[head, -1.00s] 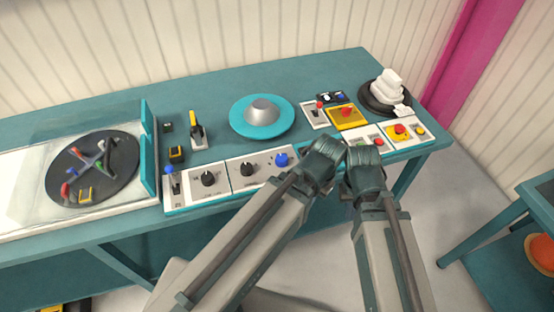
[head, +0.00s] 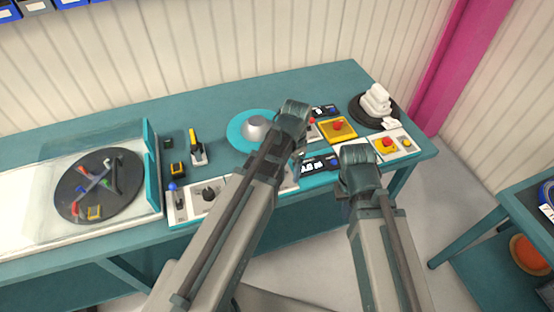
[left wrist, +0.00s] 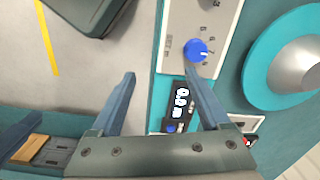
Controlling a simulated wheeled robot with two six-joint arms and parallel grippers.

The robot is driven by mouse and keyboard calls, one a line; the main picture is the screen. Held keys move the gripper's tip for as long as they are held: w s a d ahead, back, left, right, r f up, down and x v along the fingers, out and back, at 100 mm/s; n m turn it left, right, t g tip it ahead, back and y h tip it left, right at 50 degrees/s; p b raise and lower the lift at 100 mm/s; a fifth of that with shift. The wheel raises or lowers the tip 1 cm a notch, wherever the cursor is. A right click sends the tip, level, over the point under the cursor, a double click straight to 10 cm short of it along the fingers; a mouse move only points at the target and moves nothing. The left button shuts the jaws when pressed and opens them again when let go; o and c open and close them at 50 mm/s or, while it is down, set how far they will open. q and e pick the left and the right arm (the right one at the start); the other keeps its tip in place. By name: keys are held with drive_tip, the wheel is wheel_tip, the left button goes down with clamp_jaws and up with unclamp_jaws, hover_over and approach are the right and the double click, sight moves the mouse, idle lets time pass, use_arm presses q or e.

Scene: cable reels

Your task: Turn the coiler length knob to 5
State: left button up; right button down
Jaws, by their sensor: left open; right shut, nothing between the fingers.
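In the head view my left arm hides the blue knob. My right gripper (head: 352,190) is over the bench front, its fingers mostly hidden.
A teal disc with a grey cone (head: 255,127) stands just behind my left gripper. A yellow box with a red button (head: 337,128), a red button on yellow (head: 386,144) and a white stack (head: 376,101) are at right. A lever panel (head: 191,207) is at left.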

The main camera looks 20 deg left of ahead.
use_arm(q)
drive_tip(key=w+a+r+m+p, duration=0.2)
drive_tip(key=w+a+r+p, duration=0.1)
drive_tip(key=w+a+r, duration=0.2)
use_arm(e)
wheel_tip(320, 180, up, 4)
drive_tip(key=r, duration=0.1)
use_arm(q)
drive_tip(key=f+b, duration=1.4)
drive_tip(key=shift+s+a+f, duration=0.2)
drive_tip(key=shift+f, duration=0.1)
use_arm(e)
wheel_tip(320, 180, down, 14)
drive_tip(key=shift+f, duration=0.25)
use_arm(q)
clamp_jaws()
